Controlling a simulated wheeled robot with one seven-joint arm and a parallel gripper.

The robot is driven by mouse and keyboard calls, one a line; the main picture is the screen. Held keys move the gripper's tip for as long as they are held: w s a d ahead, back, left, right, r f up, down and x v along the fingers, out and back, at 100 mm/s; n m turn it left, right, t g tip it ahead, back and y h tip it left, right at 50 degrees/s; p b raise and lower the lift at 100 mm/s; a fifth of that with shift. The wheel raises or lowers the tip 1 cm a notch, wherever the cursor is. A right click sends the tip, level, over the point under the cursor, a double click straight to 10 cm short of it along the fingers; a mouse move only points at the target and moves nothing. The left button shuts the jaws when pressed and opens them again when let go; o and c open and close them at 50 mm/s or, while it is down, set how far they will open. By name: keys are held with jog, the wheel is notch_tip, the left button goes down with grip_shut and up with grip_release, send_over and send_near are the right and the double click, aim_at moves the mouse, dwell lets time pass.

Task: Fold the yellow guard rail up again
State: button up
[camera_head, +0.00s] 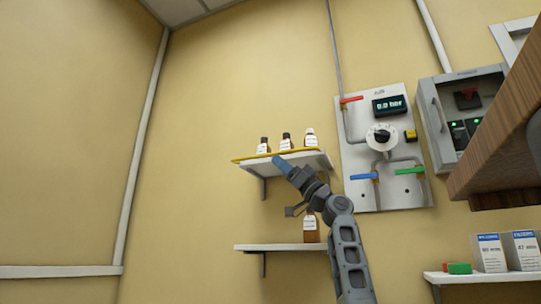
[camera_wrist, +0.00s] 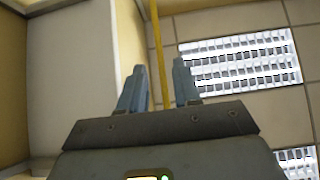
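The yellow guard rail (camera_head: 250,157) is a thin bar running along the front of the upper wall shelf, about level with the shelf board. My gripper (camera_head: 281,163) is at the shelf's front, reaching up from below right, and covers part of the shelf edge. In the wrist view the rail (camera_wrist: 158,50) runs upright between the two blue fingers of my gripper (camera_wrist: 160,80). The fingers stand apart, with a gap on each side of the rail. I cannot tell how deep the rail lies between them.
Several brown bottles (camera_head: 286,140) stand on the upper shelf (camera_head: 313,160) behind the rail. A lower shelf (camera_head: 285,247) holds another bottle (camera_head: 311,236), partly behind my arm. A valve panel (camera_head: 358,160) is close on the right. The wall left of the shelves is clear.

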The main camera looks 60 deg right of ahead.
aim_at(271, 155)
jog(key=shift+h, duration=0.3)
jog(key=shift+p+x, duration=0.55)
jog(key=shift+x, duration=2.25)
jog(key=shift+c, duration=0.2)
grip_shut()
